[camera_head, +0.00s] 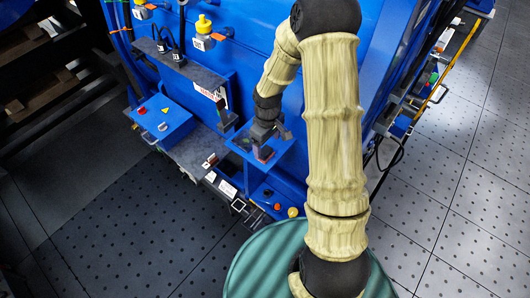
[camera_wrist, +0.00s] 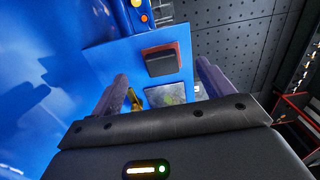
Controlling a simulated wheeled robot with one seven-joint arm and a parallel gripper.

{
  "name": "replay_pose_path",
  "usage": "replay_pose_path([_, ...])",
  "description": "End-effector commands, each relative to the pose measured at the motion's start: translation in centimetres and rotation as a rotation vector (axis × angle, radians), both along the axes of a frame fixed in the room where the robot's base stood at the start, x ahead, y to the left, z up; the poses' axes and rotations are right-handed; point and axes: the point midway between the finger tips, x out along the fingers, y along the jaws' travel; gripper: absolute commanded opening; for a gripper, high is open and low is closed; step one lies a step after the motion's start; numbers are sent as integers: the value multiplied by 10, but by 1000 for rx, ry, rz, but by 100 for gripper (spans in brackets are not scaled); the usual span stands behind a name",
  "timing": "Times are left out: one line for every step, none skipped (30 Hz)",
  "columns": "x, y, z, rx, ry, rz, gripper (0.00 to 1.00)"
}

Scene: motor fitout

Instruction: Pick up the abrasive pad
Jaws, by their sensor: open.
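A dark block with a reddish-brown edge, which looks like the abrasive pad (camera_wrist: 162,62), lies on a small blue shelf (camera_wrist: 112,58). In the head view the pad (camera_head: 264,154) shows just below my gripper (camera_head: 262,138), on the blue shelf fixed to the big blue housing. In the wrist view my gripper (camera_wrist: 161,73) is open, with one finger on each side of the view and the pad framed between and beyond them. Nothing is held. I cannot tell the exact gap between fingertips and pad.
A greenish-grey square (camera_wrist: 166,95) and a small yellow item show nearer the gripper in the wrist view. In the head view, a blue box (camera_head: 160,120) and a grey ledge (camera_head: 195,152) with small parts are left of the shelf. The blue housing (camera_head: 270,45) rises behind.

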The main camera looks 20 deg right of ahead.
Motion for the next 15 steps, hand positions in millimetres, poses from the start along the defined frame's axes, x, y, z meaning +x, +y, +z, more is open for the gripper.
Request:
replay_pose_path([0,0,0,0,0,0,80])
replay_pose_path([0,0,0,0,0,0,80])
replay_pose_path([0,0,-1,1,1,0,80])
replay_pose_path([0,1,-2,0,1,0,80])
replay_pose_path([0,1,-3,1,2,0,80])
replay_pose_path([1,1,-5,0,4,0,80])
replay_pose_path([1,2,-7,0,4,-1,80])
replay_pose_path([1,3,-10,1,4,0,80])
replay_pose_path([1,4,-13,1,4,1,80])
replay_pose_path([2,4,-16,0,5,2,80])
replay_pose_path([3,5,-19,1,4,1,80])
replay_pose_path([3,5,-23,0,4,1,80])
replay_pose_path([4,6,-26,0,5,1,80])
replay_pose_path([4,7,-30,1,4,1,80])
replay_pose_path([4,6,-36,0,5,0,80])
